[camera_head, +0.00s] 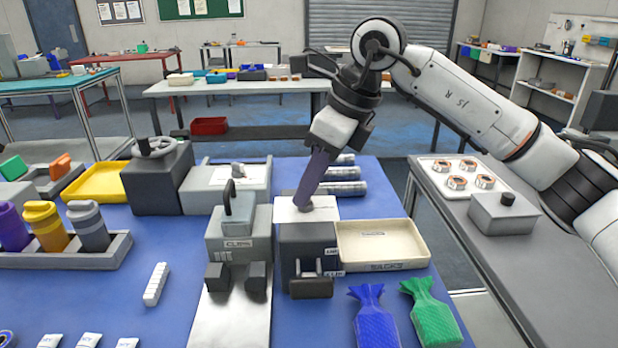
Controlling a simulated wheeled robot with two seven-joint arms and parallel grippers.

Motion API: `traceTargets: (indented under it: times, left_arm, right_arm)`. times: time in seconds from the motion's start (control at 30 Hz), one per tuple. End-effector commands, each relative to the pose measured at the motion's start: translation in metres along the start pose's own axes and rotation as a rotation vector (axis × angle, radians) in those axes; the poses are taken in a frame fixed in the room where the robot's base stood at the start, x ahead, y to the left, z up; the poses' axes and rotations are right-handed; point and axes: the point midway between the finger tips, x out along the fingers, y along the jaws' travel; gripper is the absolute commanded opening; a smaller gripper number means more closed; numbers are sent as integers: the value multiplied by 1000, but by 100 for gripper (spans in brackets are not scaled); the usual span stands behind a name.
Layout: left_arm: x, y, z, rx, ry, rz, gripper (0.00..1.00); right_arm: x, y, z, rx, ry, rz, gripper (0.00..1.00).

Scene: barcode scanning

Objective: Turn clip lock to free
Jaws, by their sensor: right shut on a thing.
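The clip lock (304,209) is a small dark knob on the pale top plate of a dark grey box (305,246). The box stands near the middle of the blue table, with small labels on its right side, one reading like CLIP. A dark clip (311,288) with two upright posts shows at its front foot. My right gripper (308,201) comes down from above, tilted, with its dark purple-grey fingers shut on the knob and hiding most of it. Which way the knob is turned cannot be made out. My left gripper is out of view.
A grey machine (238,245) labelled CLIPS stands close on the left. A cream tray (384,243) is close on the right. Blue (375,322) and green (432,314) sacks lie in front right. Metal rolls (345,188) lie behind. Some bare blue table shows at front left.

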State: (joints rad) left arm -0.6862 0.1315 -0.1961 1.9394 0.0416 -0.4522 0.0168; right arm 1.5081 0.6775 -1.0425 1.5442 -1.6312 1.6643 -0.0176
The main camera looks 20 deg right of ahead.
Motion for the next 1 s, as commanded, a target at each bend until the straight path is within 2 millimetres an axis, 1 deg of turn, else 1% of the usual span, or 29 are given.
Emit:
traceTargets:
  times: [0.03, 0.2, 0.5, 0.7, 1.0]
  left_arm:
    - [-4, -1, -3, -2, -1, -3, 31]
    - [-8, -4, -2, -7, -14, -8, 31]
    - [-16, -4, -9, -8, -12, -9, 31]
    - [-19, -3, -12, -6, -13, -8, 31]
    - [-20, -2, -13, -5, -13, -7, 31]
  right_arm:
    - [-4, -1, 2, -35, -2, 17, 0]
    - [-4, -2, 2, -168, -2, 71, 0]
    - [-3, -4, 2, -336, -1, 139, 0]
    - [-2, -4, 2, -395, -1, 160, 0]
    - [-1, -4, 1, -417, -1, 168, 0]
